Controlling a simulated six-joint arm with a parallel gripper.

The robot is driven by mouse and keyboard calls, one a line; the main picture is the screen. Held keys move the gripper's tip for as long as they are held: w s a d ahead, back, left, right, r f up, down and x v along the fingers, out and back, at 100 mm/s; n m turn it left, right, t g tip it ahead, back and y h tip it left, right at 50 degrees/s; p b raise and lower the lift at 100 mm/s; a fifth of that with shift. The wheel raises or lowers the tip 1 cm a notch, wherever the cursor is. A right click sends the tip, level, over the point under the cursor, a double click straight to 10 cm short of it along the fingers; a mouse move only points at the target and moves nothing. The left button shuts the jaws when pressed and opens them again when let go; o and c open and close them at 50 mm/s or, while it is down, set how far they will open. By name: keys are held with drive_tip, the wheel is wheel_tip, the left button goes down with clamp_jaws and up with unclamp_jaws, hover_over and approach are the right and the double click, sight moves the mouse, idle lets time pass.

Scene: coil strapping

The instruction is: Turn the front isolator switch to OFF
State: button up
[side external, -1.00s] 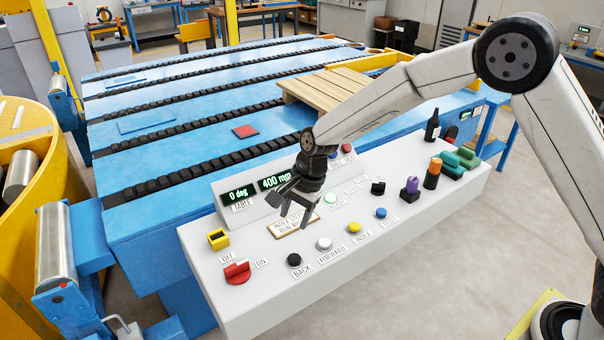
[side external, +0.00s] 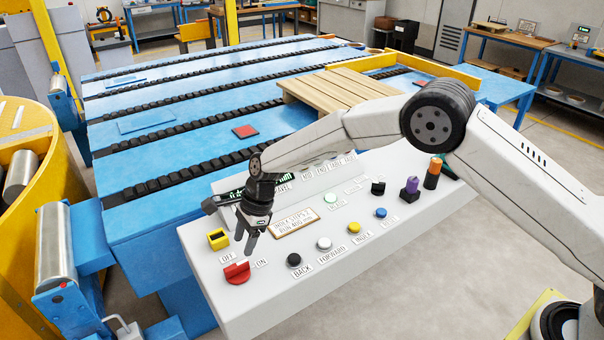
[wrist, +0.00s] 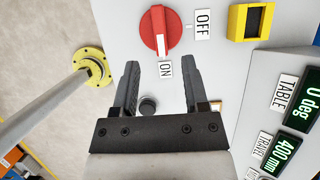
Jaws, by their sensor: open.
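The red isolator switch (side external: 237,273) sits at the panel's near left corner, between an OFF label (side external: 228,258) and an ON label (side external: 261,262). In the wrist view the red switch (wrist: 160,32) is a round knob with a pale bar, and the bar lines up toward the ON label (wrist: 166,68). The OFF label (wrist: 203,22) is to its right. My gripper (side external: 249,238) hangs above the panel just behind the switch, fingers down, apart from it. In the wrist view my gripper (wrist: 160,63) is open and empty, its fingertips short of the knob.
A yellow-framed block (side external: 218,238) stands close behind the switch. A black BACK button (side external: 294,260) and other coloured buttons lie to the right. The raised display housing (wrist: 290,110) is partly hidden by my arm in the side view.

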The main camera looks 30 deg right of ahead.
sight(237, 264)
drive_tip(key=shift+x, duration=3.45)
clamp_jaws()
